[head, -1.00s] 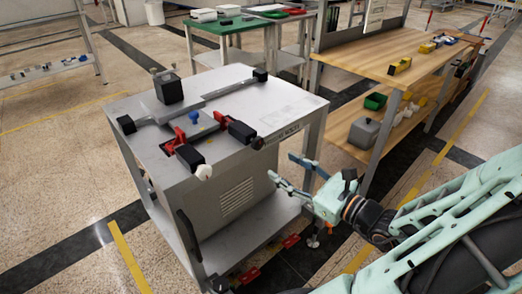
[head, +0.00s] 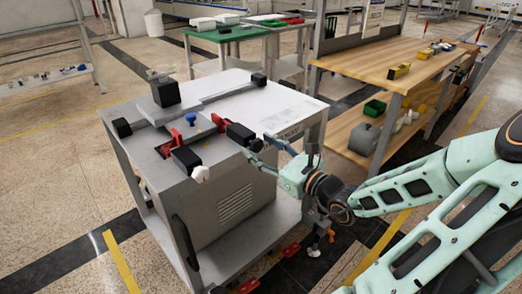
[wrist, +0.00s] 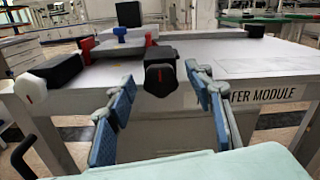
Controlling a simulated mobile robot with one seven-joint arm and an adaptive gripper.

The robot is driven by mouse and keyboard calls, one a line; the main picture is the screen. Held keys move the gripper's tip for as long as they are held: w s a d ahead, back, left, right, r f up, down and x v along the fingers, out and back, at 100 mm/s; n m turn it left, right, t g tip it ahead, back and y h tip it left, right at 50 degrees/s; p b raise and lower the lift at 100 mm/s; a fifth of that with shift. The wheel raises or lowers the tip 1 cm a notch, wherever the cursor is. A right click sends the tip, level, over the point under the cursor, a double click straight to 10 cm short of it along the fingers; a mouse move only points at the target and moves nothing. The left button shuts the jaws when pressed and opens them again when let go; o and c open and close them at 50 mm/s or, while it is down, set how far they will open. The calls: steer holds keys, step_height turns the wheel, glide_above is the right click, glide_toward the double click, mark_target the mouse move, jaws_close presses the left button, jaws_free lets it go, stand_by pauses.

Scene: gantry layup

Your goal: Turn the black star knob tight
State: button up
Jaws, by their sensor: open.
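The black star knob (wrist: 160,75) is on the near side of the bench fixture, facing me in the wrist view, with a short red mark on its face. In the head view the knob (head: 256,145) shows small at the right end of the fixture, partly hidden by the fingers. My gripper (wrist: 158,92) is open, one blue-padded finger on each side of the knob in the picture. No contact shows, and I cannot tell how far the tips reach along it. In the head view my gripper (head: 258,148) is at the cart's right edge.
A white knob (wrist: 30,88) on a black block is to the left. The grey cart (head: 290,100) carries red clamps (head: 177,136), a blue knob (head: 191,118) and black blocks. A wooden shelf bench (head: 395,70) stands to the right. The cart top's right part is clear.

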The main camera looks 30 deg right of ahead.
steer(key=shift+c, duration=0.5)
steer(key=c, duration=1.1)
steer(key=shift+o, duration=0.2)
steer(key=shift+r, duration=0.1)
